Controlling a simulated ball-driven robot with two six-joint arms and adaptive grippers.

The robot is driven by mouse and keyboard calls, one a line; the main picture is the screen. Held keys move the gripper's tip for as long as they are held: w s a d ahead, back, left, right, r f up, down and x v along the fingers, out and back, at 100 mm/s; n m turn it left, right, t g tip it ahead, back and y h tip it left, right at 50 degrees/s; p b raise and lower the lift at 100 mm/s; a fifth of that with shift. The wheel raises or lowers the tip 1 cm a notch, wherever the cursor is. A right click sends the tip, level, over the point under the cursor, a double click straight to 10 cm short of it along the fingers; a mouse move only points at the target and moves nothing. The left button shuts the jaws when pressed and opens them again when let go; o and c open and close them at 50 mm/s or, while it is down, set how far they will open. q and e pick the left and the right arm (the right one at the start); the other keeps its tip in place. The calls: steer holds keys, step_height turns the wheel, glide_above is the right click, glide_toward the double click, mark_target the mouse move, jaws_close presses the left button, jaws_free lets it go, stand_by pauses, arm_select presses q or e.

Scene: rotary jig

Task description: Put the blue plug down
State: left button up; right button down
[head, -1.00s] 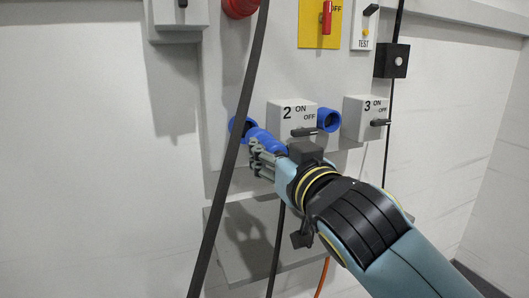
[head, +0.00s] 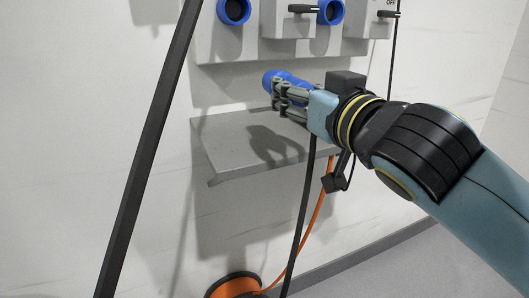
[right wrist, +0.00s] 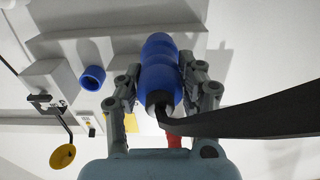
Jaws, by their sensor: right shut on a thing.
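The blue plug (head: 284,79) is held in my right gripper (head: 281,94), above the grey shelf (head: 225,160) and below the wall panel. In the right wrist view the blue plug (right wrist: 160,70) lies between the two fingers of my right gripper (right wrist: 158,75), with a black cable leaving its near end. The fingers are shut on it. A blue socket (head: 234,10) on the panel is empty, and a second blue socket (head: 331,11) is to its right. My left gripper is not in view.
A dark cable or bar (head: 148,150) runs slantwise left of the shelf. A black cable (head: 301,215) and an orange cable (head: 314,222) hang below my right gripper. An orange reel (head: 236,286) is on the floor. The left part of the shelf top is clear.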

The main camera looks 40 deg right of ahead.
glide_above(253, 149)
step_height(253, 149, down, 4)
steer(key=shift+s+f+p, duration=0.1)
steer(key=shift+f+p, duration=0.05)
steer(key=shift+p, duration=0.15)
steer(key=shift+f, duration=0.35)
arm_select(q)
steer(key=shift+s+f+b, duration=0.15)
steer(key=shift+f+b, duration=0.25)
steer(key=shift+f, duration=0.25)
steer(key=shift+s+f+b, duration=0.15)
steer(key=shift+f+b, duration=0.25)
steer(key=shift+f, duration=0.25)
arm_select(e)
steer(key=shift+f, duration=1.75)
steer(key=shift+f, duration=0.25)
steer(key=c, duration=0.8)
jaws_free()
steer(key=shift+r, duration=0.1)
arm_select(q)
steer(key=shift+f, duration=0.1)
arm_select(e)
steer(key=shift+r, duration=0.15)
